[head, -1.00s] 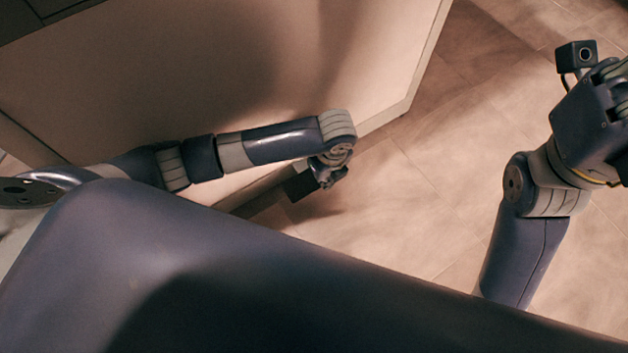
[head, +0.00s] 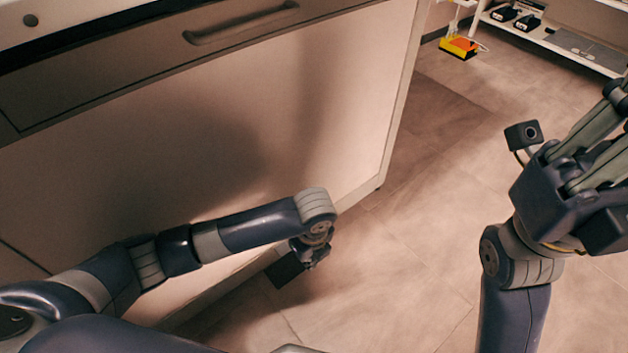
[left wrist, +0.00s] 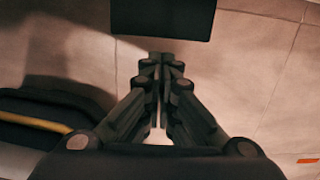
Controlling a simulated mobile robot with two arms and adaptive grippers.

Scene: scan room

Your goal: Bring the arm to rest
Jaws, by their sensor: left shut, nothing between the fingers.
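My left arm comes in from the left in the head view and bends down at the wrist. My left gripper (head: 306,254) hangs low beside the cabinet's lower edge, above the floor. In the left wrist view the left gripper (left wrist: 161,62) has its fingers together with nothing between them. My right gripper (head: 600,150) points upward at the right edge of the head view. Its fingers are partly cut off by the frame, so its opening is unclear.
A pale cabinet (head: 340,100) with a drawer handle (head: 240,24) stands close behind the left arm. Tiled floor (head: 400,260) is clear between the arms. A yellow-orange object (head: 459,47) and a white shelf (head: 553,42) with dark items stand at the back right.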

